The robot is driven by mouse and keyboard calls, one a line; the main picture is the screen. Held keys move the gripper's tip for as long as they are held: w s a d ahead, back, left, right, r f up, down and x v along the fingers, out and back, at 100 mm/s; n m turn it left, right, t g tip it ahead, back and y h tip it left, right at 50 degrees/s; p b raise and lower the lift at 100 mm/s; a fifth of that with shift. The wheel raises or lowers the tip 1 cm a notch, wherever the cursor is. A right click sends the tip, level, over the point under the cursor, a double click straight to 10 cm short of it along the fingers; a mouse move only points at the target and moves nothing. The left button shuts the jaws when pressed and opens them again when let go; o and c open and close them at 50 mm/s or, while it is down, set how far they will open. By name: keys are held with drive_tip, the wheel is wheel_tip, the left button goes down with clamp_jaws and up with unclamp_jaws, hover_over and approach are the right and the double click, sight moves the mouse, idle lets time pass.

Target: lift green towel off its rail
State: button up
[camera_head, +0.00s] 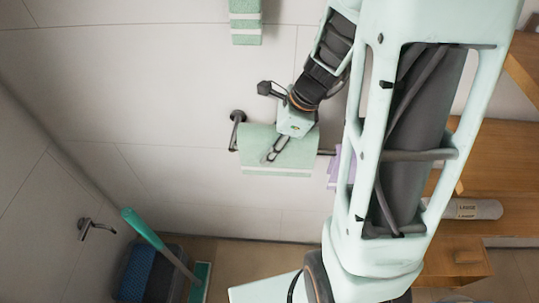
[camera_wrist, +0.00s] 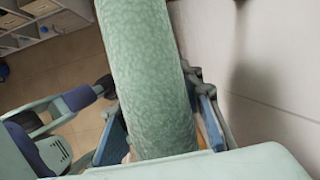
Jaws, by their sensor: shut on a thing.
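The green towel (camera_head: 252,160) hangs over a dark rail (camera_head: 237,118) on the tiled wall in the head view. The rail's left bracket shows, and a short end shows at the towel's right. My gripper (camera_head: 274,150) is at the towel's front, its fingers over the upper middle of the cloth. In the wrist view the towel (camera_wrist: 148,65) is a thick textured roll running between the fingers of my gripper (camera_wrist: 158,120), which is shut on it. The exact finger contact is partly hidden behind the gripper body.
Another green towel (camera_head: 246,22) hangs higher on the wall. A purple cloth (camera_head: 337,170) is right of the rail, partly behind my arm. Wooden shelving (camera_head: 500,190) stands at right. A green-handled broom (camera_head: 150,235), blue basket (camera_head: 140,275) and wall tap (camera_head: 92,228) are lower left.

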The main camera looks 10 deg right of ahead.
wheel_tip(320, 180, up, 13)
drive_tip(key=shift+f+p, duration=0.2)
drive_tip(key=shift+p, duration=0.3)
drive_tip(key=shift+r, duration=0.15)
drive_tip(key=shift+r+p, duration=0.2)
drive_tip(key=shift+p, duration=0.25)
drive_tip(key=shift+f, duration=0.1)
